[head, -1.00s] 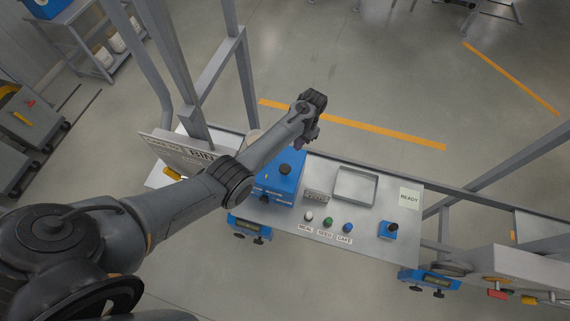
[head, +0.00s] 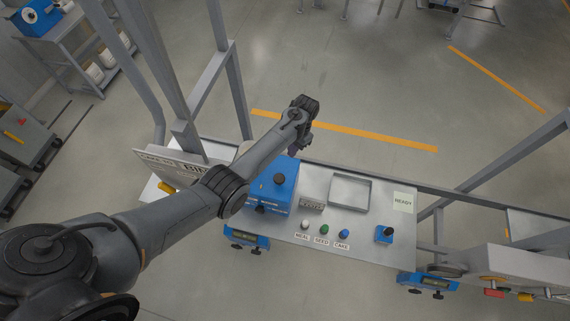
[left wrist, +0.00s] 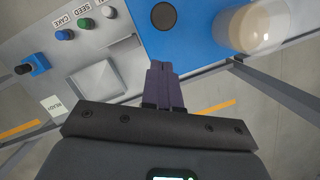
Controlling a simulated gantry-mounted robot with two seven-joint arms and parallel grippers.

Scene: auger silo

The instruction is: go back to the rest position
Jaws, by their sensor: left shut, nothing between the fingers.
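My left arm comes in from the left in the head view and reaches over the grey bench (head: 272,230). My left gripper (head: 297,148) is above the far side of the blue box (head: 283,178), largely hidden by its own wrist. In the left wrist view its fingers (left wrist: 162,70) are together with nothing between them, near the edge of the blue box (left wrist: 205,25). My right gripper is not seen in any view.
The bench holds an open metal tray (head: 350,191), white, green and blue knobs (head: 324,230), a blue switch box (head: 384,235) and a READY card (head: 403,201).

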